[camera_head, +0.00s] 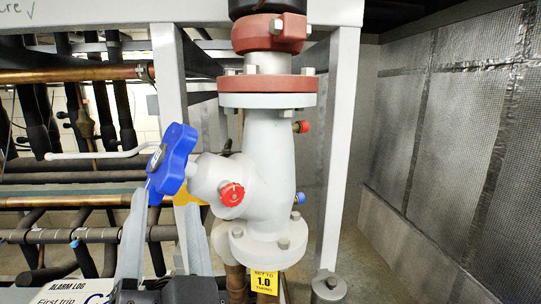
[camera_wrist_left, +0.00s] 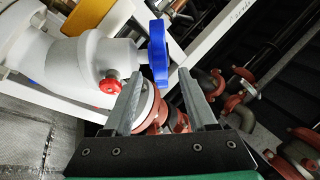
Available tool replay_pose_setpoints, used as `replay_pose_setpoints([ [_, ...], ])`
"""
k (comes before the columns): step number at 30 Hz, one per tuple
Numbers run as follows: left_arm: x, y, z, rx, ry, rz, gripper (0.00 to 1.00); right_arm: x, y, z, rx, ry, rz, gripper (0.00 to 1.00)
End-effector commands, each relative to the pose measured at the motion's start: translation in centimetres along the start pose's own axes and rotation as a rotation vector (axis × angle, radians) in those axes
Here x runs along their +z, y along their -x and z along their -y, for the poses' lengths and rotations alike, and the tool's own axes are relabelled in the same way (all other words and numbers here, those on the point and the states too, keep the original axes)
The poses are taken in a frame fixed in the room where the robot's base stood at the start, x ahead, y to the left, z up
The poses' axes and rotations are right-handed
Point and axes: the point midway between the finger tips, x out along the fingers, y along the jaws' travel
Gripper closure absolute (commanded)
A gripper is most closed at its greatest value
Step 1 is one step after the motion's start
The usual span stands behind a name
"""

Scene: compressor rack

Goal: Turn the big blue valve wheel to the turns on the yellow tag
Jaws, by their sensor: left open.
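The big blue valve wheel (camera_head: 172,160) sits on the left side of the grey valve body (camera_head: 265,150), tilted and seen nearly edge-on. The yellow tag (camera_head: 265,283) hangs below the body and reads "SET TO 1.0 TURNS". My left gripper (camera_head: 163,203) comes up from below, open, its tips near the wheel's lower edge. In the left wrist view the blue wheel (camera_wrist_left: 158,52) lies ahead of the open left gripper (camera_wrist_left: 160,75), its near end showing between the two fingertips. I cannot tell whether they touch. My right gripper is not in view.
A small red handwheel (camera_head: 232,194) sits on the valve body close to the blue wheel. White frame posts (camera_head: 338,150) stand on both sides. Copper and black pipes (camera_head: 70,75) run behind at the left.

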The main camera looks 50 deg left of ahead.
Motion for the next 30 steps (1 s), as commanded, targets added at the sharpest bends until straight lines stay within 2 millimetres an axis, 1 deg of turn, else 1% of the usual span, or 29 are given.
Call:
replay_pose_setpoints([
  [1, -0.3, -1.3, 0.4, -0.006, -0.002, 0.004, 0.43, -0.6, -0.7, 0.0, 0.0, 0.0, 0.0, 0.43],
  [6, -0.3, -5.2, 0.4, -0.006, -0.005, 0.005, 0.43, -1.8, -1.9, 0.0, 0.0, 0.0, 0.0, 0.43],
  [9, -0.2, -7.3, 0.4, -0.005, -0.004, 0.005, 0.43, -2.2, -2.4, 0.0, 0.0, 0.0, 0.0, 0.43],
  [12, -0.1, -8.7, 0.2, -0.002, -0.005, 0.004, 0.43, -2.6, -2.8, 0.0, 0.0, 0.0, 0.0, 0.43],
  [16, 0.0, -9.7, 0.1, 0.0, -0.003, 0.003, 0.43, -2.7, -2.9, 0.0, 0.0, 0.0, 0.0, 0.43],
  [23, 0.1, -9.8, 0.0, 0.001, -0.001, 0.002, 0.43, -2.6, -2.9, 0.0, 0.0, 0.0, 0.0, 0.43],
  [24, 0.1, -9.8, 0.0, 0.001, -0.001, 0.002, 0.44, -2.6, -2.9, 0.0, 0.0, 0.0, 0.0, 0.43],
  [26, 0.1, -9.8, 0.0, 0.001, -0.001, 0.002, 0.55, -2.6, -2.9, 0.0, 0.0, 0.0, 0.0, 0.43],
  [30, 0.1, -9.8, 0.0, 0.001, -0.002, 0.002, 0.8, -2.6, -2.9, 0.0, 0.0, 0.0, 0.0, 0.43],
])
